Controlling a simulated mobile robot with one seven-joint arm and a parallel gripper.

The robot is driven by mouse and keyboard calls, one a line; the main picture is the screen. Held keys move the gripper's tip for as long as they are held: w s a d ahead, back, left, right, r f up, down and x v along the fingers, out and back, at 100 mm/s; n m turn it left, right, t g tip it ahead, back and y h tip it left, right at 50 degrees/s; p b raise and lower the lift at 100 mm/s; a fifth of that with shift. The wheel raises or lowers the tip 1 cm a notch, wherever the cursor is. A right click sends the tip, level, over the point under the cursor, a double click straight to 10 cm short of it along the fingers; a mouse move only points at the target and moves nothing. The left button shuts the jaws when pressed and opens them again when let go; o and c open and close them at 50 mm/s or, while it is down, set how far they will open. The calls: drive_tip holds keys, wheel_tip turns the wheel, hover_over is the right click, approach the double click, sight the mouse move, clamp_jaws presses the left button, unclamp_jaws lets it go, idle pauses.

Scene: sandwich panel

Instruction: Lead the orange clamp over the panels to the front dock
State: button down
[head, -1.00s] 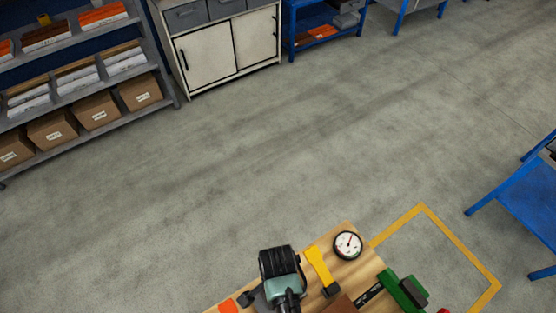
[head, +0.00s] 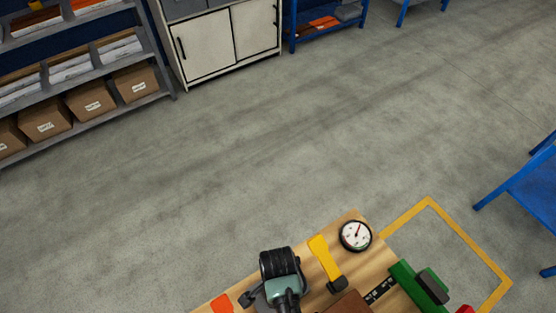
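An orange piece (head: 222,303) shows at the bottom left of the wooden worktop (head: 352,222); it may be part of the orange clamp, but the lower edge cuts it off. A dark part lies just right of it, partly hidden. A black and teal jointed part, which seems to be my arm, stands over the worktop right of the orange piece. My gripper's fingers do not show. A brown panel (head: 347,304) lies at the lower edge, mostly out of the picture. I cannot make out the front dock.
A yellow-handled tool (head: 324,257), a round dial gauge (head: 355,236) and a green block (head: 410,285) sit on the worktop. A yellow floor outline (head: 428,199) lies beyond it. Shelving (head: 157,97), a white cabinet (head: 210,50) and a blue table (head: 530,190) stand farther off. The floor between is clear.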

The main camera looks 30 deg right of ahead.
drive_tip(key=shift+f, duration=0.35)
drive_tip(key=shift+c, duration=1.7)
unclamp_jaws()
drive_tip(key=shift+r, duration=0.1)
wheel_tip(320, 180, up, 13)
drive_tip(key=b, duration=0.1)
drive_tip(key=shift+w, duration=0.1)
